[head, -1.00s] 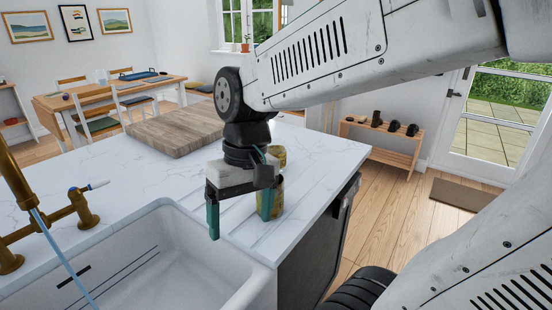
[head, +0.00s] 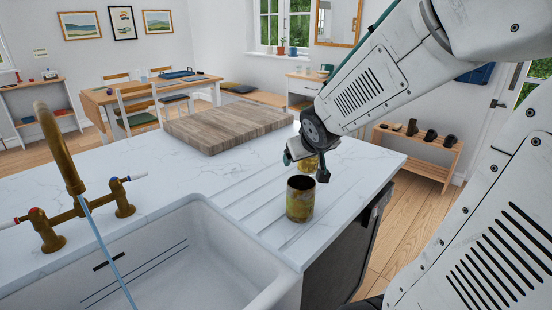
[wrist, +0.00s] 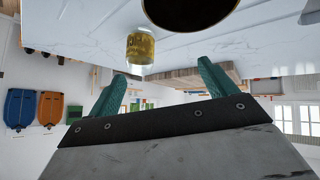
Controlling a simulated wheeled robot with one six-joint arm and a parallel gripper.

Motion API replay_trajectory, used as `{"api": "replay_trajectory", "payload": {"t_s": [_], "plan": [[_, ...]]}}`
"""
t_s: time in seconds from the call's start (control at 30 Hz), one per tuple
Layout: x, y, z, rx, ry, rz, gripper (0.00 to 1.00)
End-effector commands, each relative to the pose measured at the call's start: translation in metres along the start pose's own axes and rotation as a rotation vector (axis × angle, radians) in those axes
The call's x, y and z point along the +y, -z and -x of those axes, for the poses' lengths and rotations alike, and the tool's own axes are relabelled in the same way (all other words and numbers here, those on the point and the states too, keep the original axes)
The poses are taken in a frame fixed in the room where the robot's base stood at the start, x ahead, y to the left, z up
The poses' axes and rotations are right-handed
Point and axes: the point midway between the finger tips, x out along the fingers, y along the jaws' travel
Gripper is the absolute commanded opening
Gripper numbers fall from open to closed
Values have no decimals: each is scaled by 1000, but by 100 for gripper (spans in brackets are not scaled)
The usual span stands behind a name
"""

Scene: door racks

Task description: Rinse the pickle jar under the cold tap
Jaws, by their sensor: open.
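A brownish-green jar (head: 300,200) with a dark open top stands upright on the counter's grooved area, right of the sink. A second, yellowish jar (head: 309,162) stands behind it, partly hidden by my gripper (head: 303,168). I cannot tell which is the pickle jar. In the wrist view, the picture is upside down; a yellow-green jar (wrist: 140,48) and a dark round opening (wrist: 190,12) show beyond my open, empty gripper (wrist: 162,68). The brass tap (head: 58,150) has a blue-tipped handle (head: 132,178) and a red-tipped one (head: 12,223). A stream of water (head: 105,250) falls into the white sink (head: 215,250).
A thick wooden board (head: 228,123) lies on the white counter (head: 120,160) behind the sink. The counter's right edge is close to the jars, with a dark-fronted unit (head: 345,250) below. A low wooden rack (head: 418,150) with dark items stands on the floor to the right.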

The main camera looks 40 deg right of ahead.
Motion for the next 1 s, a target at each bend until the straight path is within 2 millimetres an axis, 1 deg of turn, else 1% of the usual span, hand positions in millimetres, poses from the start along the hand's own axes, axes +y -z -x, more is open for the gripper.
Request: {"api": "replay_trajectory", "payload": {"t_s": [0.03, 0.1, 0.2, 0.3, 0.4, 0.5, 0.67, 0.87, 1.0], "plan": [[15, 6, -22, 47, -4, -12, 84], [32, 16, -48, 139, 13, -23, 84], [50, 24, -76, 259, 62, -41, 84], [61, 26, -93, 352, 121, -61, 84], [67, 26, -102, 414, 169, -79, 84], [70, 26, -105, 449, 199, -89, 84], [68, 31, -115, 464, 212, -92, 84], [65, 40, -136, 462, 211, -92, 84], [64, 48, -156, 462, 211, -92, 84]]}}
